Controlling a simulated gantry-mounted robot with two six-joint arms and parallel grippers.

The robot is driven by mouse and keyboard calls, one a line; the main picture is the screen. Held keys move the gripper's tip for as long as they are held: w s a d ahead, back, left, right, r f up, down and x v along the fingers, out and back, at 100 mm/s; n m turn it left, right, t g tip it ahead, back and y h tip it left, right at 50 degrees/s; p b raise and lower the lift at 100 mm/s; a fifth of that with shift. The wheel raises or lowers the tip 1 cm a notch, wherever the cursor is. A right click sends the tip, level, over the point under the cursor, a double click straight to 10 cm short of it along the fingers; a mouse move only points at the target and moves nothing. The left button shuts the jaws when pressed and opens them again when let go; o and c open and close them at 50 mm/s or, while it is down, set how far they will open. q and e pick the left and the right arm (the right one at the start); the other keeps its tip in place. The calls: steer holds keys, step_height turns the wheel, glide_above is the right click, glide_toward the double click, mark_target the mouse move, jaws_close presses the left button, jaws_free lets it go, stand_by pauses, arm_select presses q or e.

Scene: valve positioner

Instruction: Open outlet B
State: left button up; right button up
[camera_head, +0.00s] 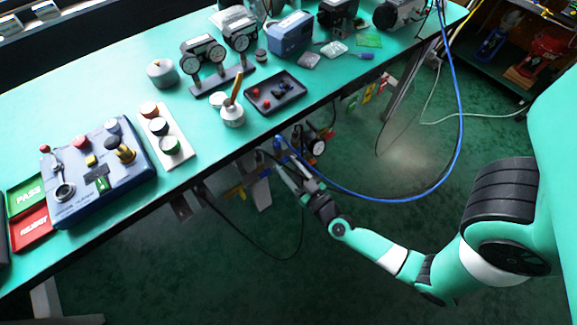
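My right gripper (281,167) comes in from the lower right and reaches up to hardware just below the front edge of the bench. That hardware includes a small round dial gauge (316,147), and a blue hose (375,198) ends beside it. The gripper's fingertips are small and partly lost among these parts, so I cannot tell whether they are open, shut or touching anything. I cannot pick out outlet B or read any label for it. My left gripper is not in view.
The green bench (95,105) holds a blue control box (98,172), a three-button strip (160,135), dial gauges on a stand (205,55) and a black tray (276,92). Red and green bins (30,230) stand at the left. A black cable hangs beneath the bench; open floor lies in front.

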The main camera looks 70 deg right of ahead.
jaws_close()
steer(key=shift+m, duration=0.3)
steer(key=m, duration=1.7)
steer(key=shift+m, duration=0.3)
steer(key=o, duration=0.9)
jaws_free()
steer(key=shift+c, duration=0.2)
